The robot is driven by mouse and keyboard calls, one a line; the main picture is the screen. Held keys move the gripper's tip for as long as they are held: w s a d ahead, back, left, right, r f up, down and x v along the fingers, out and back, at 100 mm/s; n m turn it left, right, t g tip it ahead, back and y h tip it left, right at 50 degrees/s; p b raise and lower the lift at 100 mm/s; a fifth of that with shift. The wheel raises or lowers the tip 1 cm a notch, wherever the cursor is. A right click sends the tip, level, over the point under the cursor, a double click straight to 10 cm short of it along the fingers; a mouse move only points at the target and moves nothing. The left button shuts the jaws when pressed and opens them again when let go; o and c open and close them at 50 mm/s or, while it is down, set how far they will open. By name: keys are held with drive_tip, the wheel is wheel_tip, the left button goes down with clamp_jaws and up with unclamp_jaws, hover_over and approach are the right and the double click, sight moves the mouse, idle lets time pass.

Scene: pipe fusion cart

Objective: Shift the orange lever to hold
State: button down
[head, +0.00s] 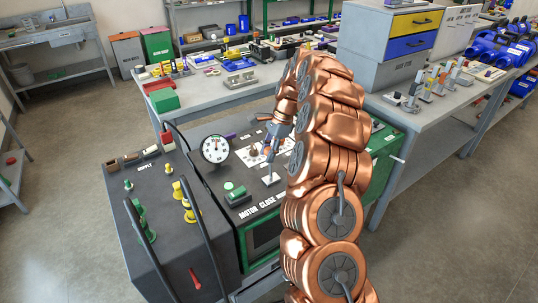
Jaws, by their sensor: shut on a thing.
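My copper-coloured arm reaches down over the cart's dark top (215,172). My gripper (270,143) is at a white marked plate (246,159) on that top. It is shut on the orange lever (267,150), of which only a small bit shows between the fingers and the plate. The plate's markings are too small to read, so I cannot tell which position the lever is at. My arm hides the area to the right of the gripper.
A round pressure gauge (215,149) stands left of the plate. A green button (237,193) and a small metal toggle (270,178) are nearer. Black hoses (201,236) rise over the supply box (160,205). Benches with tools and drawers (390,45) stand behind.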

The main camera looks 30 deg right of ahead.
drive_tip(key=shift+d+y, duration=0.45)
drive_tip(key=shift+y, duration=0.05)
drive_tip(key=c, duration=0.8)
unclamp_jaws()
drive_tip(key=shift+o, duration=0.2)
drive_tip(key=shift+d+r, duration=0.1)
drive_tip(key=v, duration=1.1)
drive_tip(key=shift+r, duration=0.25)
drive_tip(key=shift+d+r, duration=0.15)
